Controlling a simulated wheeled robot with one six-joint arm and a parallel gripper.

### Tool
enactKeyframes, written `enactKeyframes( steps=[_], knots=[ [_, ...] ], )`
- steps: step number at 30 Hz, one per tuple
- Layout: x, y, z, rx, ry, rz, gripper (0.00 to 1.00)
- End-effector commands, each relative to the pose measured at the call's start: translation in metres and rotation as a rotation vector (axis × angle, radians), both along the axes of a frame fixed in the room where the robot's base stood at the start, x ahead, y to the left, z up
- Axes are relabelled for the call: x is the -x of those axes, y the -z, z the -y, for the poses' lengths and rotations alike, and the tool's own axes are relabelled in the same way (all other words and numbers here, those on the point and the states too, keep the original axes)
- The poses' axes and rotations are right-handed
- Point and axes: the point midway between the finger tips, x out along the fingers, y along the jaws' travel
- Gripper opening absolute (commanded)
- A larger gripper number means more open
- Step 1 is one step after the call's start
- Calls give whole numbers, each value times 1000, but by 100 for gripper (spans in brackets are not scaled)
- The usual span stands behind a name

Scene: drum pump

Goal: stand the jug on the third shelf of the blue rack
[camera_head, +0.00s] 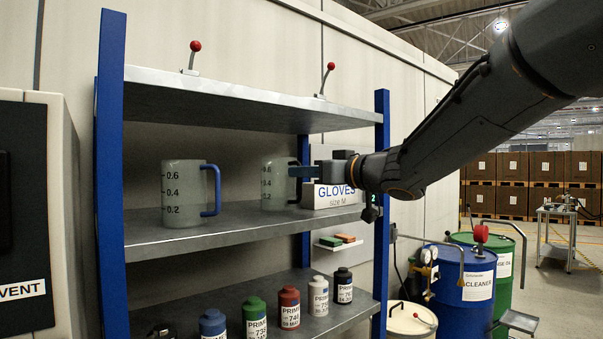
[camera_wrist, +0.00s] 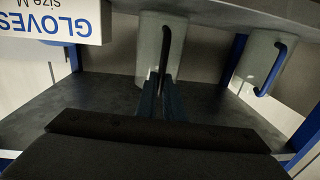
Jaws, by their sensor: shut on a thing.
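The blue rack (camera_head: 110,150) has blue posts and grey shelves. The held jug (camera_head: 272,186) is translucent grey with measuring marks and is upright at the middle shelf (camera_head: 240,222), beside the glove box. I cannot tell whether its base touches the shelf. My gripper (camera_head: 300,172) is shut on its handle from the right. In the wrist view, which is upside down, the fingers (camera_wrist: 164,98) meet at the handle of this jug (camera_wrist: 150,50). A second jug (camera_head: 182,195) with a blue handle stands on the same shelf to the left; it also shows in the wrist view (camera_wrist: 255,60).
A white glove box (camera_head: 335,196) stands close right of the held jug. The top shelf (camera_head: 240,98) hangs above the jugs. Several labelled bottles (camera_head: 289,308) stand on the shelf below. Blue (camera_head: 465,283) and green drums are to the right. Shelf room lies between the jugs.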

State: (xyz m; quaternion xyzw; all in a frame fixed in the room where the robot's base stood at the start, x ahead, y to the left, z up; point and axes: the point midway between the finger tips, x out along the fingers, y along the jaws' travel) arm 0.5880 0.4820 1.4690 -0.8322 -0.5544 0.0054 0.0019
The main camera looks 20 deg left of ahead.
Motion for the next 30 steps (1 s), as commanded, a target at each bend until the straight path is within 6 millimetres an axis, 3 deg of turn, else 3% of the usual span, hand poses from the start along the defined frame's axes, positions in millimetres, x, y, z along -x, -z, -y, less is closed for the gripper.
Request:
enactKeyframes(
  steps=[17, 18, 20, 30],
  knots=[
    [-2, 10, -3, -1, 0, 1, 0],
    [-2, 10, -3, 0, 0, 2, 15],
    [-1, 10, -3, 0, 0, 2, 25],
    [-1, 7, -3, -1, 0, 2, 27]
  ],
)
